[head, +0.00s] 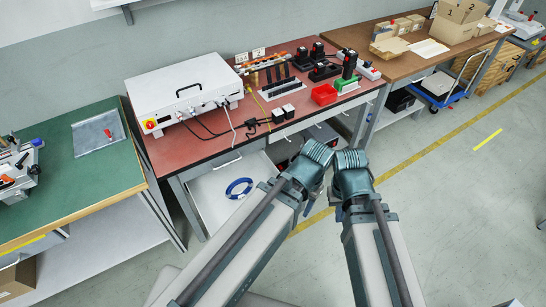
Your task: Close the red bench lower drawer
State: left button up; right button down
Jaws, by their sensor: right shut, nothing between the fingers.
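The red bench (210,145) stands against the wall with a red top. Below it, on the left, an open drawer (207,198) shows its pale inside, with a blue cable coil (239,187) lying in it. My left arm covers part of the drawer's right side. My right gripper (335,196) is shut and empty, small in view beneath the raised arm joints, to the right of the drawer and apart from it. My left gripper is mostly hidden behind my left arm, and its jaws cannot be made out.
A white case (185,88), cables, a red bin (324,95) and black chargers (325,70) stand on the red bench. A green bench (75,185) is close on the left. A brown bench (400,65) and a blue trolley (440,88) stand at right. Floor at right is clear.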

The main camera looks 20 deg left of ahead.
aim_at(207, 190)
jog(key=u, duration=0.8)
jog(key=k+l+u, duration=0.15)
jog(key=k+l, duration=0.5)
